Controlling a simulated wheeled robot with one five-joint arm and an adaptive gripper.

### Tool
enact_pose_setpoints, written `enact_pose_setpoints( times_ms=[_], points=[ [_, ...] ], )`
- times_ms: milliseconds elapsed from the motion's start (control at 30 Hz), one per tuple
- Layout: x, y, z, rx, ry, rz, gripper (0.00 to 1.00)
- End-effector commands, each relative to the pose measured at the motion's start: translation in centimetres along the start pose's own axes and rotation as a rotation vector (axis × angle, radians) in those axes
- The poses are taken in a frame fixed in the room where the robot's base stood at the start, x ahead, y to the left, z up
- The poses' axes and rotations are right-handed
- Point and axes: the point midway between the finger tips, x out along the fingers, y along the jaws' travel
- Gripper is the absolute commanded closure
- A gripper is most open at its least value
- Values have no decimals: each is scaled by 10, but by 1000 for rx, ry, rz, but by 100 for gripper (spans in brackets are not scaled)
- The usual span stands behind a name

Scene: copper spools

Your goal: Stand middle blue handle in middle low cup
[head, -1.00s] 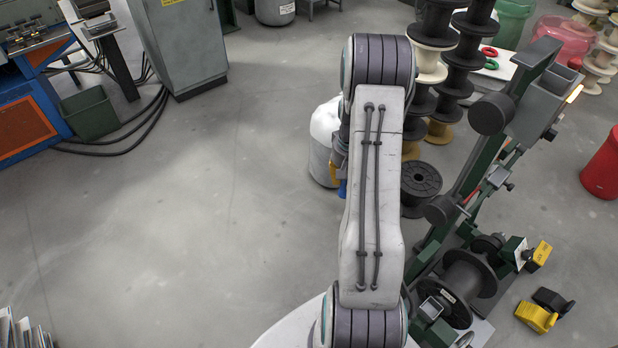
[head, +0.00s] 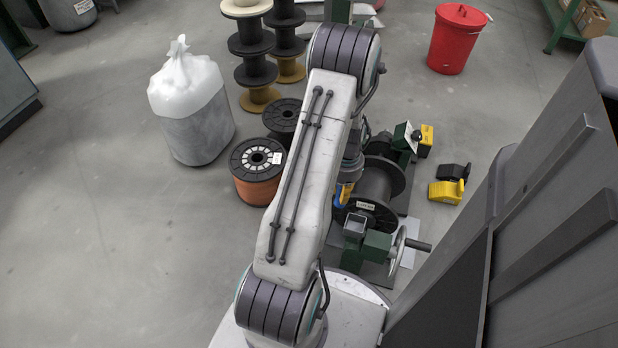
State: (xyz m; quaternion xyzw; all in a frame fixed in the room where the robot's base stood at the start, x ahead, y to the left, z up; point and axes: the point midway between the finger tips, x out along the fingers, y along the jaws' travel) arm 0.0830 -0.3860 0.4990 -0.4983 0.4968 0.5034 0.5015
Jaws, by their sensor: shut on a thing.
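My gripper (head: 345,188) is partly hidden behind my arm, to the right of its middle in the head view. A small blue piece shows at its tip, and I take this to be the blue handle (head: 338,196); most of it is hidden. The gripper is shut on it, in front of the dark spool of the green winding machine. A small square, open-topped grey holder (head: 356,225) sits on that machine, just below the gripper in the picture. I cannot tell whether it is the middle low cup. No other cup can be made out.
The winding machine (head: 376,245) has a handwheel and crank at its right. A large grey cabinet (head: 540,220) fills the right side. A copper spool (head: 258,185) and a white bag-lined bin (head: 195,115) stand left of my arm. Open floor lies farther left.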

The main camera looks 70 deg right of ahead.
Motion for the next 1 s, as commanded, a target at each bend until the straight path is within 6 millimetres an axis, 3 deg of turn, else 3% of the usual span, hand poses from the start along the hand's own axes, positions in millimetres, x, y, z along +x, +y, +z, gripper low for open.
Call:
enact_pose_setpoints(
  times_ms=[33, 200, 500, 1000],
  points=[
    [24, 16, 2, 56, -3, 0, 100],
    [58, 52, 5, 247, -5, -1, 100],
    [58, 54, -11, 470, -7, 0, 100],
    [67, 54, -14, 509, -10, 0, 100]
  ],
)
